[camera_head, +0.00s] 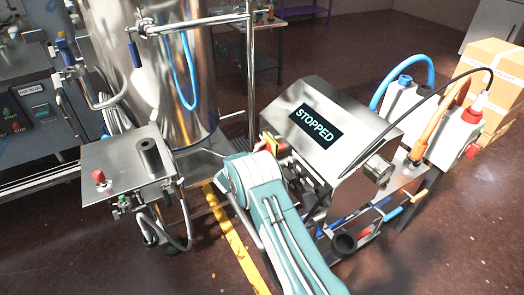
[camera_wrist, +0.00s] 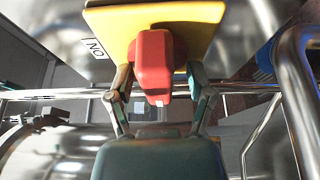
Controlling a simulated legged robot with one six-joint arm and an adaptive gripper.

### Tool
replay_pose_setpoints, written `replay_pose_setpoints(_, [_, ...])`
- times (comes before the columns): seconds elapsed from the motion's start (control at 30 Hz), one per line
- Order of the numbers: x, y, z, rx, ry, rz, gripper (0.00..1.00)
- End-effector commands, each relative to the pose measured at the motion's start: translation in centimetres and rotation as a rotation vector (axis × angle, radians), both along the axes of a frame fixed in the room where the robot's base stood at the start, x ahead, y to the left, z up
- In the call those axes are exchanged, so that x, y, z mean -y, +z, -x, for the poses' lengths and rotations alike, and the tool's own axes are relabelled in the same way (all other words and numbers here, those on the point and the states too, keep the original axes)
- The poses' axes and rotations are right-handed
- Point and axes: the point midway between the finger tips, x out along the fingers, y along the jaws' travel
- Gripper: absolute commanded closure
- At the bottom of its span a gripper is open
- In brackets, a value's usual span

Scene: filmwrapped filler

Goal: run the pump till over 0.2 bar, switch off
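The control box (camera_head: 345,125) is a steel housing whose display (camera_head: 316,124) reads "STOPPED". On its left side is a small yellow plate (camera_head: 269,144), partly hidden by my arm. In the wrist view the yellow plate (camera_wrist: 200,14) carries a red switch knob (camera_wrist: 154,62) that stands lengthwise up and down in the picture. A label (camera_wrist: 94,48) that seems to read "ON" upside down is at left of the plate. My gripper (camera_wrist: 160,74) is open, its two fingers either side of the red knob, with a visible gap at the right. No pressure reading is legible.
A steel tank (camera_head: 150,70) with pipes and a small steel table (camera_head: 125,160) stand at left. White units (camera_head: 430,120) with blue and orange hoses stand right of the box, before cardboard boxes (camera_head: 492,75). The floor at lower right is clear.

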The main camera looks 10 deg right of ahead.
Motion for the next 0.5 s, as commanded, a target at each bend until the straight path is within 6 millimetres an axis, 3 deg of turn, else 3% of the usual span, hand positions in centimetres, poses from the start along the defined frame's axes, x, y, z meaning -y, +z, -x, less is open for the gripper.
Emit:
replay_pose_setpoints(0.03, [0.00, 0.01, 0.00, 0.000, 0.000, 0.000, 0.49])
replay_pose_setpoints(0.13, [0.01, 0.00, 0.01, 0.000, 0.000, 0.000, 0.94])
replay_pose_setpoints(0.17, [0.01, -0.01, 0.02, 0.000, 0.000, 0.000, 1.00])
replay_pose_setpoints(0.5, [0.08, -0.19, 0.01, 0.013, 0.000, -0.007, 1.00])
